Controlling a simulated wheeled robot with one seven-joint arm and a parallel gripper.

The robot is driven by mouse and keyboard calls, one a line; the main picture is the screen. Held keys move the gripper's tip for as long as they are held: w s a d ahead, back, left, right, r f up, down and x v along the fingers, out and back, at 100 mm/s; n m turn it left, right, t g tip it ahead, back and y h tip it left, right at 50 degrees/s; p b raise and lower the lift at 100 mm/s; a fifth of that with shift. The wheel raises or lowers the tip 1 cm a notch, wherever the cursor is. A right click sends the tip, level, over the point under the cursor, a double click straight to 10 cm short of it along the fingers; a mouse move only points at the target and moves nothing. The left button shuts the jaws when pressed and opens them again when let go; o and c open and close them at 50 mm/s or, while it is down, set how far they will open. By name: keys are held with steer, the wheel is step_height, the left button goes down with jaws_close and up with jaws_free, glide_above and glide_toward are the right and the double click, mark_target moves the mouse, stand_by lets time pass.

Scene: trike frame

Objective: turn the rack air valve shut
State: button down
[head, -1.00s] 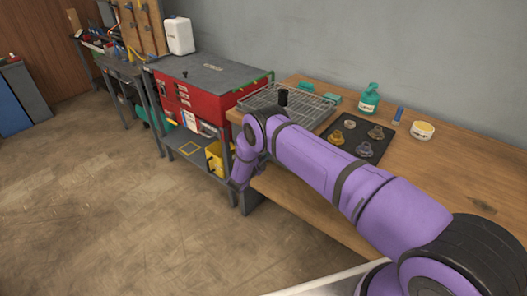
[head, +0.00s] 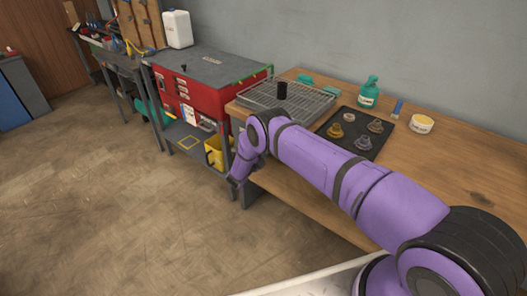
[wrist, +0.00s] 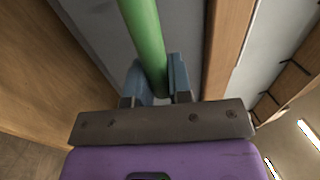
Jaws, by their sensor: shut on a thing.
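In the wrist view my gripper (wrist: 158,76) has its two blue-grey fingers closed on a smooth green bar (wrist: 142,28). The bar runs from the top edge of the view down between the fingers. In the head view my purple arm reaches left and bends down at the front left corner of the bench. My gripper and the bar's held part cannot be made out there.
A wooden bench (head: 450,165) carries a wire rack (head: 315,103), a dark mat (head: 362,145) with several small parts, a green bottle (head: 369,95) and a tub (head: 421,124). A red cabinet (head: 190,95) and a yellow bin (head: 214,151) stand left. Open floor lies front left.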

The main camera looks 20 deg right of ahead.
steer(key=c, duration=1)
jaws_free()
steer(key=shift+c, duration=0.2)
steer(key=shift+a, duration=0.1)
steer(key=v, duration=1)
steer(key=shift+s+a+f, duration=0.2)
steer(key=shift+s+a, duration=0.05)
steer(key=shift+s, duration=0.05)
